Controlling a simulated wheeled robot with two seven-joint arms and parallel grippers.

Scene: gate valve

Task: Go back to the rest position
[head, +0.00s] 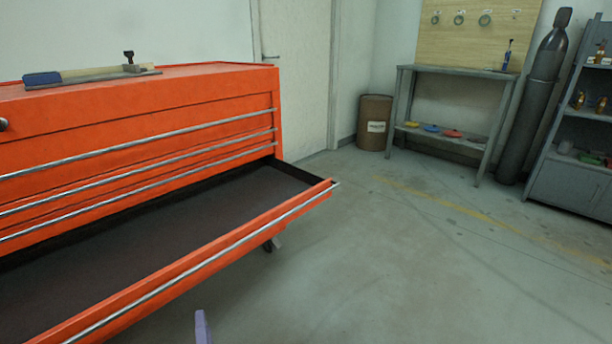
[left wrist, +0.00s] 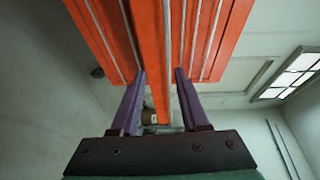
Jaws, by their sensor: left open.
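My left gripper (head: 202,327) shows in the head view only as a purple fingertip at the bottom edge, below and in front of the open drawer. In the left wrist view its two purple fingers (left wrist: 159,73) are apart, with no object gripped between them. The orange tool chest (head: 130,105) stands at the left of the head view. Its long lower drawer (head: 250,238) is pulled out and its visible interior is empty. The chest also fills the upper middle of the left wrist view (left wrist: 155,40), beyond the fingertips. My right gripper is in neither view.
A flat board with a blue-ended tool (head: 42,78) lies on the chest top. A grey workbench (head: 455,75), a brown drum (head: 374,123), a dark gas cylinder (head: 530,110) and a grey shelf (head: 575,180) stand at the back. The floor (head: 420,260) right of the drawer is clear.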

